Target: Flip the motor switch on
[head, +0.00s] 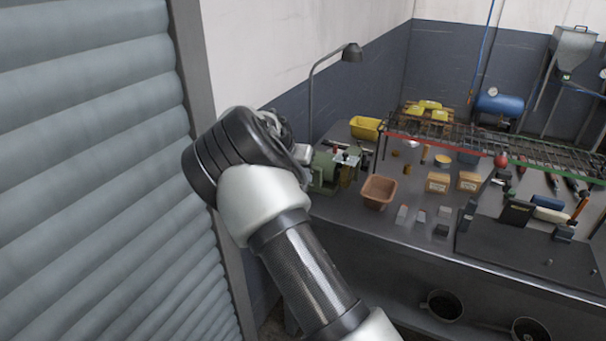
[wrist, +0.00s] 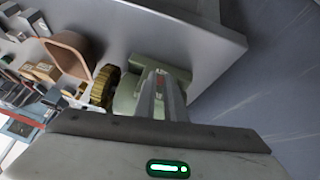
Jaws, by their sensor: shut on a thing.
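The green motor (head: 326,168) stands at the left end of the workbench, partly covered by my arm in the head view. In the wrist view it shows as a pale green body (wrist: 146,63) with a brass-coloured ribbed wheel (wrist: 104,87) at its left. My gripper (wrist: 161,84) is at the motor, its two fingers close together. In the head view my wrist hides most of the gripper.
A brown bin (head: 379,191) stands close to the motor on the grey workbench (head: 390,229). A lamp (head: 352,53) rises behind. Cardboard boxes, small blocks and tools lie to the right, under a wire rack (head: 480,137). A roller shutter (head: 90,150) is at the left.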

